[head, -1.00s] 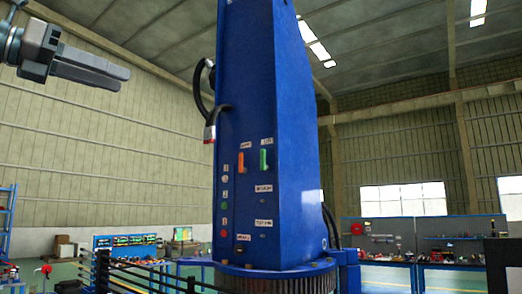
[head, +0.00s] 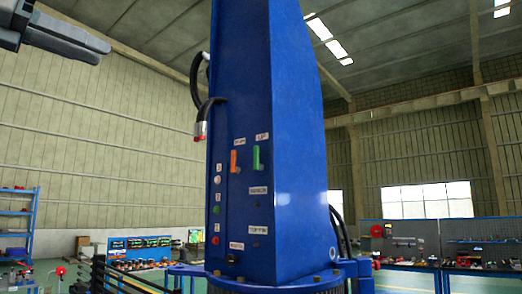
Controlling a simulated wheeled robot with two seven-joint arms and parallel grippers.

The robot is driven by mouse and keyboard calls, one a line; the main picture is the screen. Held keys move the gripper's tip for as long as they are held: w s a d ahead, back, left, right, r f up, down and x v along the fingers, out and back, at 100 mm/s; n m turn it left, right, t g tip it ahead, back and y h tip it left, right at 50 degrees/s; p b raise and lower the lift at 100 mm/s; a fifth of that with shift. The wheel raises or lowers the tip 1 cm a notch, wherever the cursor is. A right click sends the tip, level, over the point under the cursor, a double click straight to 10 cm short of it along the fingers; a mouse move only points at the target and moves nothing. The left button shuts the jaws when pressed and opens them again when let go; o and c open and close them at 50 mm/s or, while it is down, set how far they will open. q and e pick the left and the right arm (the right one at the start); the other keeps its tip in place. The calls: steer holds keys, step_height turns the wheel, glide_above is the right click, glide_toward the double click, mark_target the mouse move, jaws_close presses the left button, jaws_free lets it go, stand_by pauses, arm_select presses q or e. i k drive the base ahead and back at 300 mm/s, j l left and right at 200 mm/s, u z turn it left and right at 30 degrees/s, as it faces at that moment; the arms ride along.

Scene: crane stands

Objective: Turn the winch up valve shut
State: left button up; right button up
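The blue crane column (head: 297,150) stands in the middle. On its front face sit two small upright handles: an orange one (head: 234,161) on the left and a green one (head: 256,158) on the right, each under a small white label. The right label seems to read "UP"; the left one is too small to read surely. My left gripper (head: 100,45) is at the top left, well apart from the column and higher than the handles. Its fingers hold nothing visible; their gap cannot be judged from this side. My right gripper is out of view.
A black hose with a red-tipped end (head: 201,131) hangs at the column's left edge. Several round buttons (head: 216,210) run down the face. A dark railing (head: 110,275) stands low left. Workbenches (head: 440,252) stand behind right, blue shelves (head: 17,225) at far left.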

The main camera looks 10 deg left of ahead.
mark_target(257, 165)
steer(key=i+l, duration=0.75)
steer(key=i, duration=0.1)
